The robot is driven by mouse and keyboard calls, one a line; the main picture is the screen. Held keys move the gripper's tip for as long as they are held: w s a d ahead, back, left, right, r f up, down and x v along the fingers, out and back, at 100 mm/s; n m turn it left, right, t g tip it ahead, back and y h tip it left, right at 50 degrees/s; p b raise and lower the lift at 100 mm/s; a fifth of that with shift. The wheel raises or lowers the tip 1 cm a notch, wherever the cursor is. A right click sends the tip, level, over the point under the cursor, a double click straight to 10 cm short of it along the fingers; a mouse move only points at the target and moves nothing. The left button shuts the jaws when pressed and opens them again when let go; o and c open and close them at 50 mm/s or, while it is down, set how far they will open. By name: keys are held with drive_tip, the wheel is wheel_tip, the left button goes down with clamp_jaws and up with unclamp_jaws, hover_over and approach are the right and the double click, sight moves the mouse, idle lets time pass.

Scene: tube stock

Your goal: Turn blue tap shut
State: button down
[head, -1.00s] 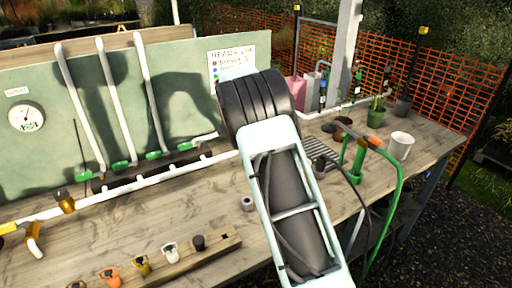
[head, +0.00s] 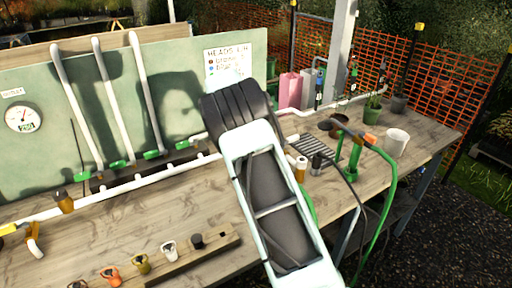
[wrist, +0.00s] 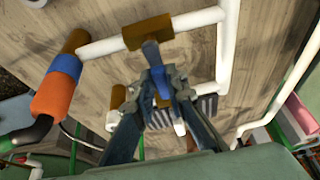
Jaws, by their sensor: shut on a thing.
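In the wrist view a blue tap handle (wrist: 151,55) stands below a brown fitting on a white pipe. My gripper (wrist: 160,80) has its two fingers closed on the handle, and a brighter blue piece (wrist: 163,98) shows between them. The fingers partly cover the handle, so its exact angle is hard to read. In the head view my own arm hides the gripper and the tap.
An orange and blue connector (wrist: 60,88) lies left of my fingers in the wrist view. In the head view a green post (head: 352,158) with a hose and a white cup (head: 396,142) stand at right. A grey grate (head: 318,150) lies near my arm.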

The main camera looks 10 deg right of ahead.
drive_tip(key=c, duration=1.9)
unclamp_jaws()
drive_tip(key=shift+c, duration=0.2)
drive_tip(key=shift+a+r, duration=0.1)
drive_tip(key=shift+r, duration=0.05)
drive_tip(key=v, duration=1.1)
drive_tip(key=shift+r, duration=0.4)
drive_tip(key=shift+a, duration=0.1)
